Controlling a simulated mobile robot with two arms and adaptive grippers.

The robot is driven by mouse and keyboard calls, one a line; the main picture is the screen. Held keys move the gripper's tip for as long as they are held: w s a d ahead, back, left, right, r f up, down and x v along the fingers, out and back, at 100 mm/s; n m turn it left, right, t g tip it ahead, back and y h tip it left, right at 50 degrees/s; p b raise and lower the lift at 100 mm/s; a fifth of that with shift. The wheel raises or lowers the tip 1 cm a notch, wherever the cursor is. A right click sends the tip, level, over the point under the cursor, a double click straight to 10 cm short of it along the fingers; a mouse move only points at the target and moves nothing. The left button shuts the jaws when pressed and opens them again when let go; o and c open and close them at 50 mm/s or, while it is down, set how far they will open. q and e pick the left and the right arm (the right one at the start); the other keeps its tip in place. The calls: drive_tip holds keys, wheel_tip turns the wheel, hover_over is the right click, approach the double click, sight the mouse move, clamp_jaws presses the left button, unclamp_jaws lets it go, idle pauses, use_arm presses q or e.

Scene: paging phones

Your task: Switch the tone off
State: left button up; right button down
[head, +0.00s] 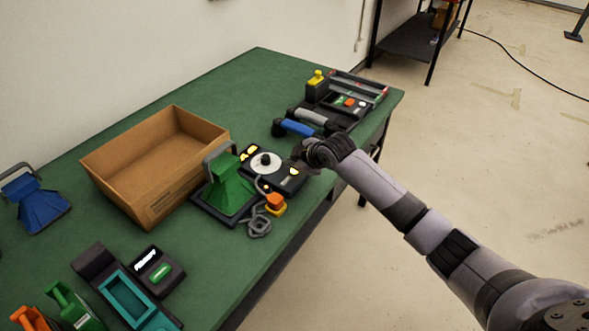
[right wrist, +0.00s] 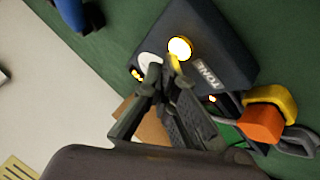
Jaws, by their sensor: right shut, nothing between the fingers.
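The dark tone box (head: 279,179) stands on the green table, with a white round dial (head: 265,162) and lit yellow spots on its top. In the right wrist view the box (right wrist: 215,40) carries a label reading TONE (right wrist: 208,71) and a glowing yellow round button (right wrist: 180,48). My right gripper (head: 299,165) is over the box's right end. Its fingertips (right wrist: 166,68) are shut and empty, right beside the glowing button; I cannot tell if they touch it. The fingers partly hide the white dial in the right wrist view. My left gripper is out of view.
A green horn-shaped piece (head: 228,190) stands left of the box. An orange and yellow block (head: 275,203) and a coiled grey cord (head: 259,222) lie in front. Blue and grey handsets (head: 297,128) lie behind. A cardboard box (head: 150,165) stands farther left.

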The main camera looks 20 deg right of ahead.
sight(293, 172)
drive_tip(key=shift+f, duration=0.1)
idle(0.5)
drive_tip(key=shift+f, duration=0.35)
drive_tip(key=shift+r+p, duration=0.45)
drive_tip(key=shift+p, duration=0.3)
wheel_tip(293, 172, up, 6)
drive_tip(key=p, duration=0.5)
drive_tip(key=shift+p, duration=0.4)
